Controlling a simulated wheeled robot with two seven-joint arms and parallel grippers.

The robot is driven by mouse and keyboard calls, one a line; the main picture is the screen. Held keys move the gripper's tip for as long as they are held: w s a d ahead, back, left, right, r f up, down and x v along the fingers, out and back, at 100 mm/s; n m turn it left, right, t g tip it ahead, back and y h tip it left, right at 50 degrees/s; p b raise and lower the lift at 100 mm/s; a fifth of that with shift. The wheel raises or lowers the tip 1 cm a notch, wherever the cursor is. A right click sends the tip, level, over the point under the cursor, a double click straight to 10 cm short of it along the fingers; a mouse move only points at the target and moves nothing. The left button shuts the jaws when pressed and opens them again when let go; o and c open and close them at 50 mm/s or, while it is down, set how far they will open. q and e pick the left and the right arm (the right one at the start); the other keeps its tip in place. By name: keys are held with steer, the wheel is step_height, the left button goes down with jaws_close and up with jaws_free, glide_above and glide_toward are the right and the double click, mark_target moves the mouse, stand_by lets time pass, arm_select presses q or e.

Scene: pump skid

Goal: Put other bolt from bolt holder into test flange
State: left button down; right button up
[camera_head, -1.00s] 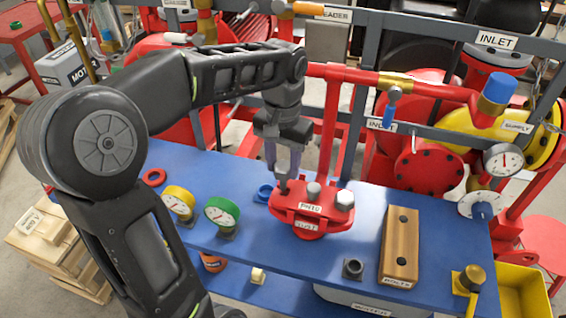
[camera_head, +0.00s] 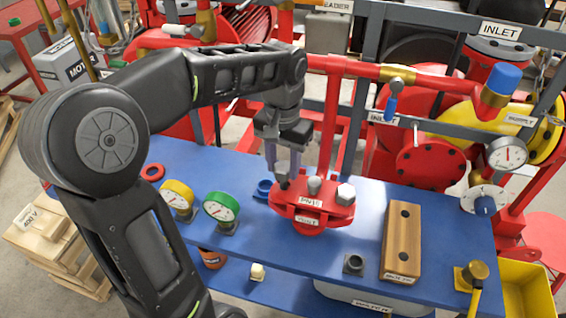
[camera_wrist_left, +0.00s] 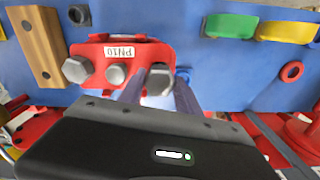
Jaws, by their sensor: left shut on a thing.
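The red test flange (camera_head: 311,207) stands on the blue bench, with a silver hex bolt (camera_head: 345,194) at its right end and a round silver-grey stub (camera_head: 314,185) in its middle. My left gripper (camera_head: 284,178) points down at the flange's left end. In the left wrist view its fingers (camera_wrist_left: 160,92) are shut on another hex bolt (camera_wrist_left: 161,74), which is at the flange's end. Whether this bolt is fully seated is hidden. The wooden bolt holder (camera_head: 402,250) lies to the right, with two dark, empty-looking holes. My right gripper is out of view.
A green gauge (camera_head: 221,207) and a yellow gauge (camera_head: 177,197) stand left of the flange. A dark square socket (camera_head: 353,264) sits near the bench's front edge. A red pipe rises behind the flange.

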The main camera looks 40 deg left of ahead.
arm_select(q)
steer(key=shift+f+b, duration=1.15)
steer(key=shift+f, duration=0.55)
steer(key=c, duration=0.8)
jaws_free()
steer(key=shift+o, duration=0.2)
step_height(320, 180, up, 7)
steer(key=shift+f, duration=0.1)
steer(key=shift+r+p, duration=0.45)
steer(key=shift+r, duration=0.1)
